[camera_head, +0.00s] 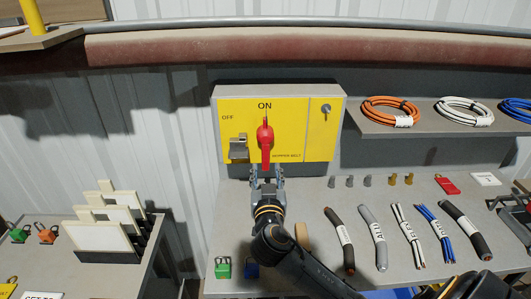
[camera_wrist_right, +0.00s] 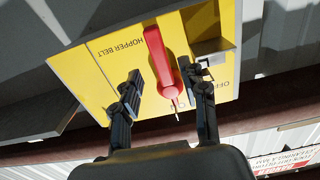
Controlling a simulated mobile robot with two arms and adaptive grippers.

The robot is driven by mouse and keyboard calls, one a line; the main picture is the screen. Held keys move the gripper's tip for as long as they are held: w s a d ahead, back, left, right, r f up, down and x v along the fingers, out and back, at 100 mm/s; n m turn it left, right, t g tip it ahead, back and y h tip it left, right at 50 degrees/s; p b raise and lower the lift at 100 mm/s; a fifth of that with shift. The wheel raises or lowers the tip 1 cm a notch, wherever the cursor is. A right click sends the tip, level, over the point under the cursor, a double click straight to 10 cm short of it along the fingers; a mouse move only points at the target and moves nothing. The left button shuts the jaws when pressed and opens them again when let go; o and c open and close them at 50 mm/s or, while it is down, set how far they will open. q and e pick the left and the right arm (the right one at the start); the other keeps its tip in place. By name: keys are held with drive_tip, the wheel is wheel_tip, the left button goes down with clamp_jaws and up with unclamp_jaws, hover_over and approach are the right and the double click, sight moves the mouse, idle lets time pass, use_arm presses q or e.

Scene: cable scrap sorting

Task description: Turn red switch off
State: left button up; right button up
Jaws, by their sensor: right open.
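The red switch (camera_head: 265,138) sits on a yellow control panel (camera_head: 292,116) on a grey box. Its handle stands vertical, its upper end under the word ON; OFF is printed to the upper left. The panel reads HOPPER BELT. My right gripper (camera_head: 267,172) is open at the lower end of the handle. In the right wrist view, the red switch (camera_wrist_right: 172,65) shows between the two spread fingers of my right gripper (camera_wrist_right: 163,78). I cannot tell whether either finger touches it. My left gripper is not in view.
A metal hasp (camera_head: 238,149) is left of the switch and a key switch (camera_head: 326,109) to its right. Below, the grey bench (camera_head: 315,195) holds several cable pieces and padlocks. A shelf (camera_head: 400,125) with cable coils is at right. A card rack (camera_head: 112,225) stands at left.

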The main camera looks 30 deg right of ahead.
sight(265, 159)
drive_tip(key=x, duration=0.4)
drive_tip(key=shift+d+p, duration=0.1)
drive_tip(key=shift+p, duration=0.3)
drive_tip(key=x, duration=0.2)
drive_tip(key=shift+w+d+p, duration=0.1)
drive_tip(key=shift+w+p, duration=0.15)
drive_tip(key=shift+p, duration=0.05)
drive_tip(key=shift+w+d+f, duration=0.1)
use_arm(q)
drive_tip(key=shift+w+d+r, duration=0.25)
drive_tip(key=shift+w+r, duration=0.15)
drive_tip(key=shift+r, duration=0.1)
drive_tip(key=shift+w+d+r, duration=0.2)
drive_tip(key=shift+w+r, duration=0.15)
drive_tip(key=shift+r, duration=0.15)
use_arm(e)
clamp_jaws()
